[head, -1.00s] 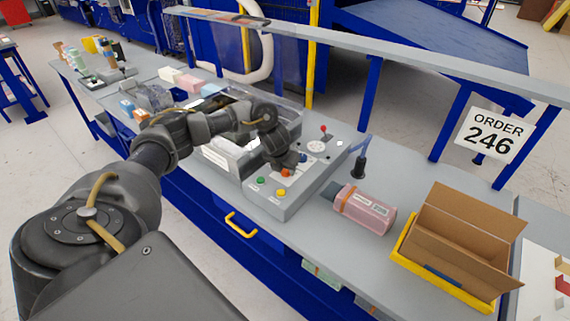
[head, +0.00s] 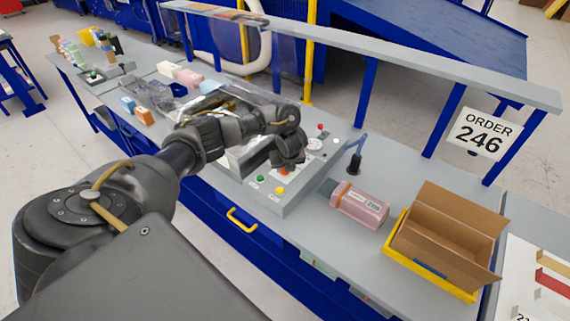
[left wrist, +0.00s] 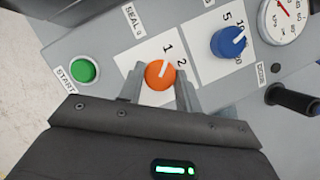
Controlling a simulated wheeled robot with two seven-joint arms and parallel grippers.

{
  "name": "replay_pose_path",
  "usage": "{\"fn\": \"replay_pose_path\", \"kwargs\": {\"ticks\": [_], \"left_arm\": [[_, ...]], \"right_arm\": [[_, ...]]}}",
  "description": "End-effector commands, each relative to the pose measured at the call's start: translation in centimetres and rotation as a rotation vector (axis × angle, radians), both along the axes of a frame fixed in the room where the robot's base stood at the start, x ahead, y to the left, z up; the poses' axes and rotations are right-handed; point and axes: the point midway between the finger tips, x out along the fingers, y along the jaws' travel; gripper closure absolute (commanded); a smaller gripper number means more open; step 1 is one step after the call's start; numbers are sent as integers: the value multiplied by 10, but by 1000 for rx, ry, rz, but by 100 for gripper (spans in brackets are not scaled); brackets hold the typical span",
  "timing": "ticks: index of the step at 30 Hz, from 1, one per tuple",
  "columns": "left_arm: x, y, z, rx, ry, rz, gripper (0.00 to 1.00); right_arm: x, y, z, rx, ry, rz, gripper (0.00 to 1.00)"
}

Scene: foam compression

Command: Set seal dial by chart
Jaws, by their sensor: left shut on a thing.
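The orange seal dial (left wrist: 158,75) sits on a white scale card marked 1 and 2 on the grey control panel (head: 283,203). My left gripper (left wrist: 159,84) is shut on the orange dial, one finger on each side of it. In the head view my left gripper (head: 287,164) hides most of the dial. A blue dial (left wrist: 228,42) with its own scale, a pressure gauge (left wrist: 284,18) and a green start button (left wrist: 84,71) are beside it on the panel. No chart is clearly readable. My right gripper does not show.
A pink wrapped pack (head: 360,205) lies right of the panel. An open cardboard box (head: 446,232) sits in a yellow tray (head: 397,259). An "ORDER 246" sign (head: 481,135) hangs from the rail.

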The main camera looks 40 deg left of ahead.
Motion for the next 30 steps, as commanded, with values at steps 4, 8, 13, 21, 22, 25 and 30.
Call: {"fn": "replay_pose_path", "kwargs": {"ticks": [4, 8, 13, 21, 22, 25, 30], "left_arm": [[1, 0, 2, 1, -4, 25, 89], [1, 0, 2, 1, -4, 32, 89], [1, 1, 2, 1, -4, 33, 89], [1, 1, 1, 1, -4, 32, 50], [1, 0, 1, 0, -3, 32, 46], [1, 0, 1, 1, -2, 32, 44], [1, 0, 1, 0, -1, 31, 44]], "right_arm": [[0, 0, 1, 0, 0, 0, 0], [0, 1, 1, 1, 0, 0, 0], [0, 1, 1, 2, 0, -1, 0], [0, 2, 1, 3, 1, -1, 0], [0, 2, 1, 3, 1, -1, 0], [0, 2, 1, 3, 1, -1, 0], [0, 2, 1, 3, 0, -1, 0]]}}
